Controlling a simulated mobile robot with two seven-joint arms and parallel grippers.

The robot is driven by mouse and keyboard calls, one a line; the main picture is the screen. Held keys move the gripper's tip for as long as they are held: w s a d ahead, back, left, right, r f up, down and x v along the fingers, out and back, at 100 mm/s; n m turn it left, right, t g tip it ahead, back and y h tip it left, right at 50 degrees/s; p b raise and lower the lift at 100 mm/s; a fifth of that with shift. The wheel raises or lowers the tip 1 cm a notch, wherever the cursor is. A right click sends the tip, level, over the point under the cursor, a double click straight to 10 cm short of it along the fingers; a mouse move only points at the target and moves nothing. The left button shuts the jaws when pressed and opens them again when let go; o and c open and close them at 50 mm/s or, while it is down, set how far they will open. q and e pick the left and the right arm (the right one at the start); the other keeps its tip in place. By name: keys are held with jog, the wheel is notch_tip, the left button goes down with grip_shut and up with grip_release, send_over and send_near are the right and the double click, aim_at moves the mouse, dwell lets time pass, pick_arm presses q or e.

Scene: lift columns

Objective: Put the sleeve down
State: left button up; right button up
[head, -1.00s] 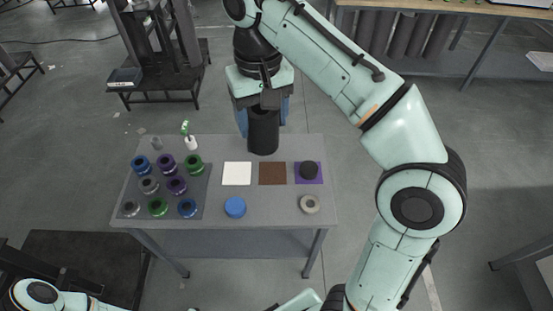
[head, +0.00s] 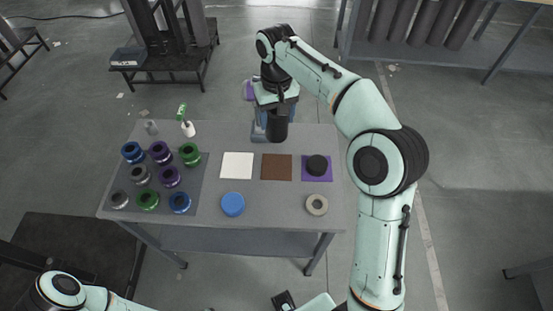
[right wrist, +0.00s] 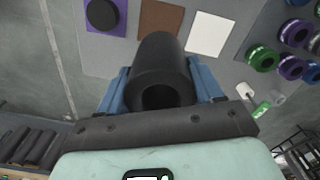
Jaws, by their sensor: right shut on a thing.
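The black sleeve (head: 278,127) is a hollow dark cylinder at the back edge of the grey table. My right gripper (head: 274,114) is shut on it from the far side. In the right wrist view the sleeve (right wrist: 160,72) sits between the blue fingers (right wrist: 160,88), its open end facing the camera. I cannot tell whether it touches the tabletop. White (head: 237,166), brown (head: 276,167) and purple (head: 326,174) squares lie in a row in front of it.
A black disc (head: 317,165) lies on the purple square. Several coloured spools stand on a dark mat (head: 203,178) at the left.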

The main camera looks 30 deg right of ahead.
pick_arm(q)
jog(key=shift+s+f+b, duration=0.4)
jog(key=shift+f+b, duration=0.25)
jog(key=shift+f, duration=0.2)
jog(key=shift+s+f+b, duration=0.4)
jog(key=shift+f+b, duration=0.25)
jog(key=shift+f, duration=0.2)
pick_arm(e)
jog(key=shift+f, duration=7.9)
jog(key=shift+f, duration=0.15)
jog(key=o, duration=1.2)
jog(key=shift+f, duration=0.1)
pick_arm(q)
jog(key=shift+f, duration=0.1)
jog(key=shift+w+r+p, duration=0.25)
jog(key=shift+r+p, duration=0.25)
jog(key=shift+r, duration=0.1)
jog(key=shift+w+r+p, duration=0.25)
jog(key=shift+r+p, duration=0.25)
jog(key=shift+r, duration=0.1)
pick_arm(e)
notch_tip(320, 180, up, 12)
jog(key=shift+r, duration=0.2)
